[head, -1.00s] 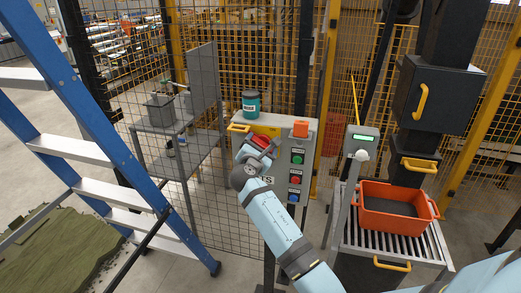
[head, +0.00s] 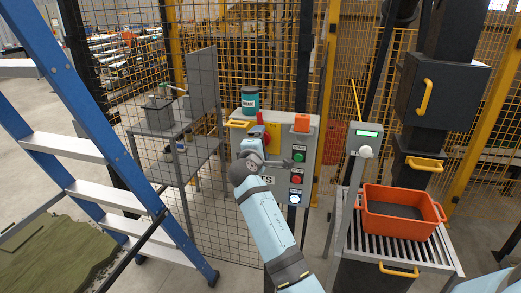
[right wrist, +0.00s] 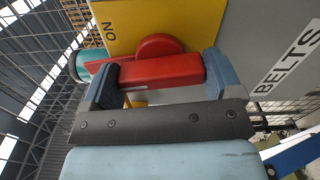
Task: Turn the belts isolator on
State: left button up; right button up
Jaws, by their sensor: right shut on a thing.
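The grey control panel (head: 275,185) stands at the fence, its label partly hidden by my arm. The red isolator handle (head: 261,118) sits on a yellow plate, mostly behind my gripper, and looks roughly upright. In the right wrist view the red handle (right wrist: 160,70) lies between my right gripper's two blue fingers (right wrist: 163,80), with the yellow plate (right wrist: 125,22) marked ON behind it and a BELTS label (right wrist: 287,65) beside it. My right gripper (head: 254,146) is shut on the handle. My left gripper is not in view.
Green (head: 298,157), red (head: 296,180) and pale lit (head: 295,199) buttons line the panel's right side. A blue ladder (head: 110,150) stands left; an orange crate (head: 400,230) sits on rollers right.

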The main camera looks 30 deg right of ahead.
jog(key=shift+f+m+b, duration=0.1)
jog(key=shift+m+b, duration=0.3)
jog(key=shift+m, duration=0.3)
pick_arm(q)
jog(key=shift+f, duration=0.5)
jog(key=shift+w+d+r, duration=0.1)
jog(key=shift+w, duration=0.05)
pick_arm(e)
jog(key=shift+m, duration=0.3)
jog(key=o, duration=0.6)
jog(key=shift+c, duration=0.2)
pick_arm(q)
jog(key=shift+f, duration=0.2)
pick_arm(e)
jog(key=shift+o, duration=0.9)
jog(key=shift+s, duration=0.1)
